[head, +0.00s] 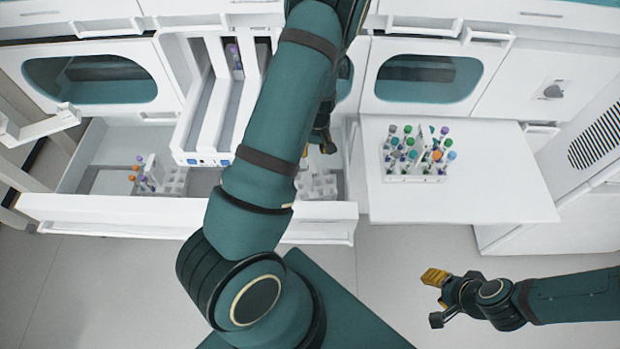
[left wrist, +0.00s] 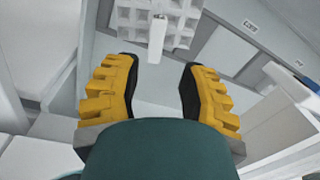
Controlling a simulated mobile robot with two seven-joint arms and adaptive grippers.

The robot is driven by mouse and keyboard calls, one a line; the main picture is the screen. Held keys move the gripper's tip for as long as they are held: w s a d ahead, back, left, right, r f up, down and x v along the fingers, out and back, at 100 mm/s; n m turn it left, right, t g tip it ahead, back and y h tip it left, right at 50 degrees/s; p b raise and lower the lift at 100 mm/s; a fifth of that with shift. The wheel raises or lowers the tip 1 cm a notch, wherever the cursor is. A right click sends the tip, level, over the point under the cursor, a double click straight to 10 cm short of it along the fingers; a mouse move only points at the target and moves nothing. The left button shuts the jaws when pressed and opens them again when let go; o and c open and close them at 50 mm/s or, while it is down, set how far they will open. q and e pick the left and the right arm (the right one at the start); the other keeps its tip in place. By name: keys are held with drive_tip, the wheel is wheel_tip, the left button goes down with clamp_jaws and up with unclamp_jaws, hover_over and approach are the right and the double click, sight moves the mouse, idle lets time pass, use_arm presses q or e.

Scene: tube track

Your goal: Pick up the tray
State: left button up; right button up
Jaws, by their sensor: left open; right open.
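A white tray with empty square slots (head: 318,186) lies in the open drawer, partly hidden behind my left arm. In the left wrist view a slotted white tray (left wrist: 186,16) with an upright handle (left wrist: 157,36) shows at the top, beyond my fingertips. My left gripper (head: 318,147) is above the drawer, mostly hidden by the arm in the head view. Its yellow fingers (left wrist: 158,66) are apart, with nothing between them. Another tray, with orange and purple capped tubes (head: 170,180), is at the drawer's left. My right gripper (head: 436,298) is open and empty at the lower right.
A tube rack full of colored caps (head: 417,160) stands on a pulled-out white shelf (head: 490,190). The open drawer's front wall (head: 120,212) runs across the left. A tall narrow pull-out unit (head: 205,130) stands over the drawer. The floor beside my right gripper is clear.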

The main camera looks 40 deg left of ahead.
sight(311, 167)
use_arm(q)
drive_tip(key=f, duration=0.3)
drive_tip(key=f+b, duration=0.1)
drive_tip(key=f, duration=0.1)
drive_tip(key=f+b, duration=0.1)
drive_tip(key=f, duration=0.2)
drive_tip(key=shift+s+a+f, duration=0.1)
drive_tip(key=shift+s+f, duration=0.2)
wheel_tip(311, 167, down, 5)
drive_tip(key=shift+f+b, duration=0.1)
drive_tip(key=shift+b, duration=0.6)
clamp_jaws()
